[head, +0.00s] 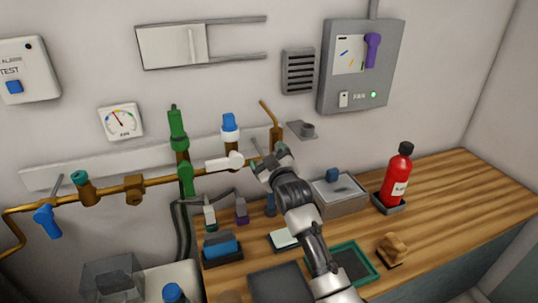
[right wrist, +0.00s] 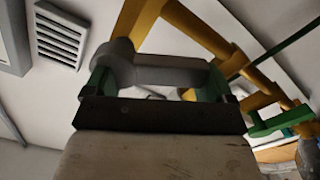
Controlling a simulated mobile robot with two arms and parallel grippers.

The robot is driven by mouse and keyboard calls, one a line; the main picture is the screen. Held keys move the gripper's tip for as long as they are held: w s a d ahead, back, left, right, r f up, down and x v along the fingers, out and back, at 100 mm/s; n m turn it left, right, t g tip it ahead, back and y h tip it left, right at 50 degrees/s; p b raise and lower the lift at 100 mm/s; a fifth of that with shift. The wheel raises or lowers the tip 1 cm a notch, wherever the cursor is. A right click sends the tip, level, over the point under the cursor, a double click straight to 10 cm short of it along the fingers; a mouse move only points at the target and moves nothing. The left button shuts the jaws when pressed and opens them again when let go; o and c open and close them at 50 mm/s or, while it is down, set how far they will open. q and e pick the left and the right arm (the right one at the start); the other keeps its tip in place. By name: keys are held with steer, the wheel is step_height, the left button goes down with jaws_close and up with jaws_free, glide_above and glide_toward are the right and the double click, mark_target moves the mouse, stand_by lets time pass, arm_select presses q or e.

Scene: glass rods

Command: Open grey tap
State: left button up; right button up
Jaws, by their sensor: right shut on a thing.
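The grey tap (right wrist: 165,72) shows in the right wrist view, with a round hub at the left and a short lever running right, beside a brass pipe (right wrist: 190,28). My right gripper (right wrist: 158,82) has its green fingers on either side of the grey tap and is shut on it. In the head view my right gripper (head: 268,166) is at the right end of the brass pipe line on the wall and hides most of the tap. My left gripper is in neither view.
A white lever (head: 225,162) is just left of my right gripper. Green valve parts (head: 179,130) and a blue tap (head: 47,221) are further left. Below are a grey bin (head: 340,196), a blue sponge-like block (head: 222,249) and a red extinguisher (head: 397,176).

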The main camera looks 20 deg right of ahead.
steer(key=o, duration=0.9)
steer(key=shift+o, duration=1)
steer(key=shift+w, duration=0.1)
steer(key=shift+w+f, duration=0.15)
steer(key=s+b, duration=0.2)
steer(key=s, duration=0.8)
steer(key=shift+s+d, duration=0.2)
steer(key=shift+s, duration=0.2)
